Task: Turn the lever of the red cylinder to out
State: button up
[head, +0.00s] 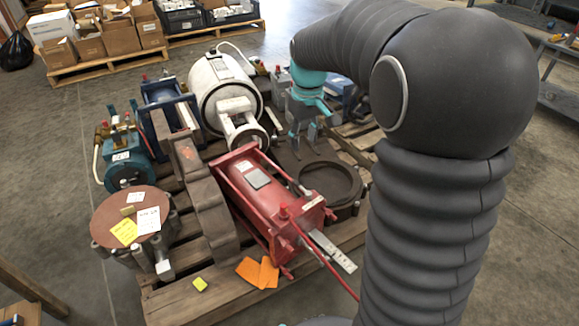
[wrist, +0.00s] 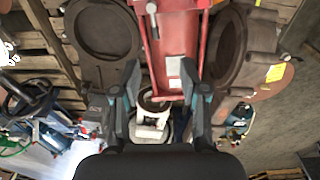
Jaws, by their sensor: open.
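The red cylinder (head: 262,192) lies on the pallet, its near end toward my body. A small red knob (head: 283,211) stands on that end, and a thin red rod (head: 325,263) slants out past the pallet edge; I cannot tell which is the lever, nor read any out marking. A pale metal strip (head: 333,251) juts from the same end. My gripper (head: 304,146) is open and empty, pointing down above the pallet beyond and right of the cylinder. In the wrist view, the red cylinder (wrist: 178,35) lies beyond the open fingers (wrist: 160,72), seemingly untouched.
A white cylinder (head: 222,88), a blue motor (head: 122,165), a rusty flange (head: 130,216) with notes and a dark ring casting (head: 330,182) crowd the pallet. Cardboard boxes (head: 91,40) stand at the back left.

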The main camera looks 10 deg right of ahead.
send_over(297, 182)
notch_tip(297, 182, down, 5)
jog(key=shift+n+g, duration=0.4)
jog(key=shift+n, duration=0.1)
notch_tip(297, 182, down, 14)
jog(key=b, duration=0.3)
jog(key=shift+f, duration=0.15)
grip_shut()
